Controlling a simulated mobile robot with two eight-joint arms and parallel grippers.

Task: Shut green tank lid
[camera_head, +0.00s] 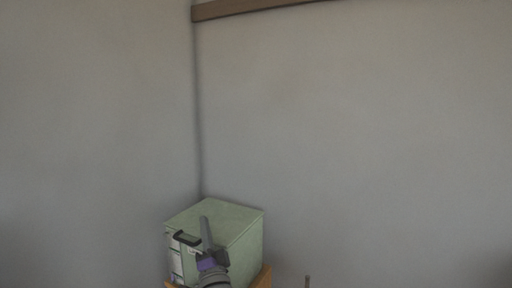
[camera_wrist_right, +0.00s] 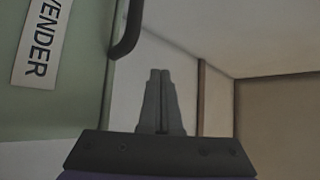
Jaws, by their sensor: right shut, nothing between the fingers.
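The green tank (camera_head: 247,245) is a pale green box low in the head view, by the wall corner. Its flat top (camera_head: 232,212) looks closed over, but I cannot tell whether the lid is fully shut. A dark handle (camera_head: 187,239) sticks out at the front left; a dark curved bar, probably this handle, shows in the right wrist view (camera_wrist_right: 130,32). My right gripper (camera_head: 204,221) is in front of the tank, right of the handle, and hides part of it. Its fingers (camera_wrist_right: 160,73) are together and empty, apart from the bar. My left gripper is not in view.
The tank stands on an orange-brown support (camera_head: 263,277). Plain walls (camera_head: 350,140) meet behind it. A thin brown upright piece (camera_head: 307,282) shows at the bottom edge.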

